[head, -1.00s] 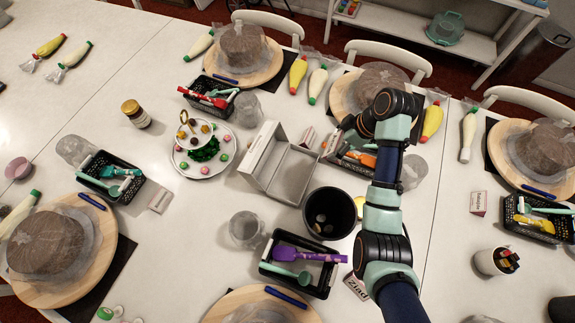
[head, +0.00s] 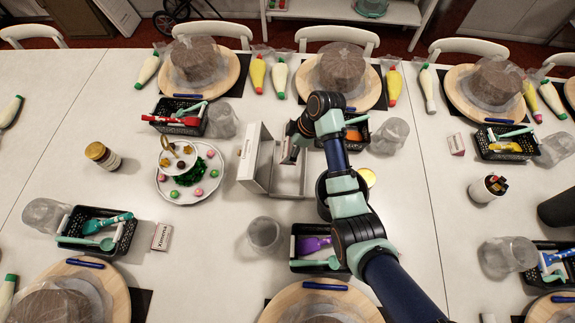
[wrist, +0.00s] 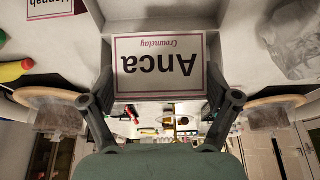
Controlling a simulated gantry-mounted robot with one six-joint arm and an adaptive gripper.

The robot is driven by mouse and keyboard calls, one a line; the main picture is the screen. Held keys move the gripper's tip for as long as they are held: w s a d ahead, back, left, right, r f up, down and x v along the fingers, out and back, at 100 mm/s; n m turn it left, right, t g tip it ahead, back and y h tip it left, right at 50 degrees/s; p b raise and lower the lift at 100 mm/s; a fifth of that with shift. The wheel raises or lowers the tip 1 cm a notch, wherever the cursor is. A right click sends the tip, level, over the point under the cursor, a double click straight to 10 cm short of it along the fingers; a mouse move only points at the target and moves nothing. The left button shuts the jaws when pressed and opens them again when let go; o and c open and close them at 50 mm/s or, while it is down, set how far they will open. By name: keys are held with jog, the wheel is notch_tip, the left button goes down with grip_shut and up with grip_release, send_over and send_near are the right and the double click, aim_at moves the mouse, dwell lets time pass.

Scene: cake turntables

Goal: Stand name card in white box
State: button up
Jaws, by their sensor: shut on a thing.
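The white box (head: 258,178) stands open near the middle of the table in the head view. My gripper (head: 291,150) is over the box, in its upper part, and is partly hidden by my own wrist. In the wrist view my gripper (wrist: 160,78) is shut on a white name card (wrist: 158,50) with a dark red border. The card reads "Anca" upside down and sits between the two fingers. Pale box walls show around it. Whether its edge touches the box floor cannot be told.
Another name card (wrist: 49,8) shows at the upper left of the wrist view. A tiered sweets stand (head: 190,172) is left of the box. A clear cup (head: 265,233) and a black tool basket (head: 314,243) are in front. My arm covers the right side.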

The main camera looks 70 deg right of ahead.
notch_tip(320, 180, down, 14)
jog(key=b, duration=0.3)
jog(key=shift+r, duration=0.3)
jog(key=o, duration=0.3)
jog(key=shift+o, duration=1)
